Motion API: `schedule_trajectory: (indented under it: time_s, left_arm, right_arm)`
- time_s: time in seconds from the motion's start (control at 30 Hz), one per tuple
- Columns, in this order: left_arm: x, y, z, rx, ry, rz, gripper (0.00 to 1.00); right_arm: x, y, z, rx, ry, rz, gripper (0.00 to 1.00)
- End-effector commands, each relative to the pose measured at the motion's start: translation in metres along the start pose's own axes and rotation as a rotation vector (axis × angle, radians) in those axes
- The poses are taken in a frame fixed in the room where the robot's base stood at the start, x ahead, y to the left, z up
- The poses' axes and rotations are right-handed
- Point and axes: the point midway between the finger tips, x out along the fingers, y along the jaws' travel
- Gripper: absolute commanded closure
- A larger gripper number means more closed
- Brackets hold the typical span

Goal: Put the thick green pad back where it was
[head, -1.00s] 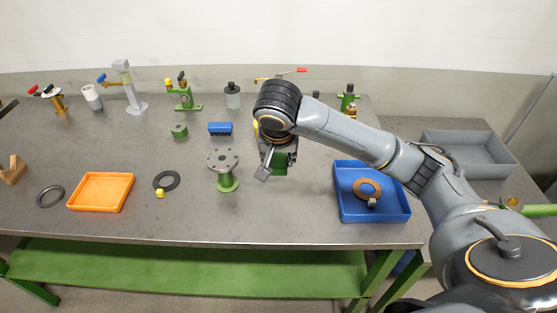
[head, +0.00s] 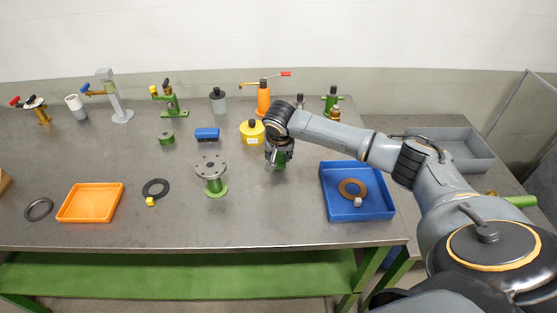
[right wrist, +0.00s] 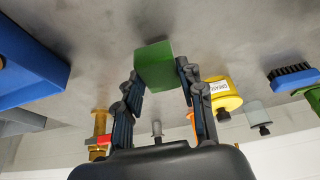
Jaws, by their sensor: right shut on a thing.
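My right gripper (head: 279,160) is over the table, just right of the yellow grease can. In the right wrist view (right wrist: 156,85), its two fingers are shut on a thick green block (right wrist: 155,66), the green pad. Only a sliver of the pad (head: 284,157) shows beneath the gripper in the head view. I cannot tell whether its underside touches the table. My left gripper is not in view.
The yellow can (head: 252,134) stands close to the left of the gripper. A blue tray (head: 381,208) with an orange-brown ring lies to the right. A flanged green stand (head: 213,178) is to the left. Bare tabletop (head: 275,205) lies in front.

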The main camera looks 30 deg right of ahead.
Motion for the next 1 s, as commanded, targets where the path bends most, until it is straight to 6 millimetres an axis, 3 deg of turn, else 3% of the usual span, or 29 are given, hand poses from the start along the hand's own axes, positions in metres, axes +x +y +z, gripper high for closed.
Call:
schedule_trajectory:
  time_s: [0.2, 0.53, 0.57, 0.67, 1.0]
  left_arm:
    - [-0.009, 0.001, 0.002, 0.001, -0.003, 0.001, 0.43]
    - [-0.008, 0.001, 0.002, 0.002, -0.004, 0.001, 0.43]
    - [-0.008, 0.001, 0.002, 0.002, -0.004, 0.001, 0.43]
    - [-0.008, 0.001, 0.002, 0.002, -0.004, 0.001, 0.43]
    - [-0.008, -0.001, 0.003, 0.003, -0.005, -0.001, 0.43]
  right_arm:
    - [0.019, 0.0, 0.01, -0.002, -0.002, 0.0, 0.87]
    - [0.023, -0.001, 0.012, -0.002, -0.003, 0.0, 0.87]
    - [0.023, -0.001, 0.012, -0.002, -0.003, 0.0, 0.59]
    - [0.023, -0.001, 0.012, -0.002, -0.003, 0.0, 0.39]
    - [0.021, 0.0, 0.01, -0.002, -0.001, 0.0, 0.39]
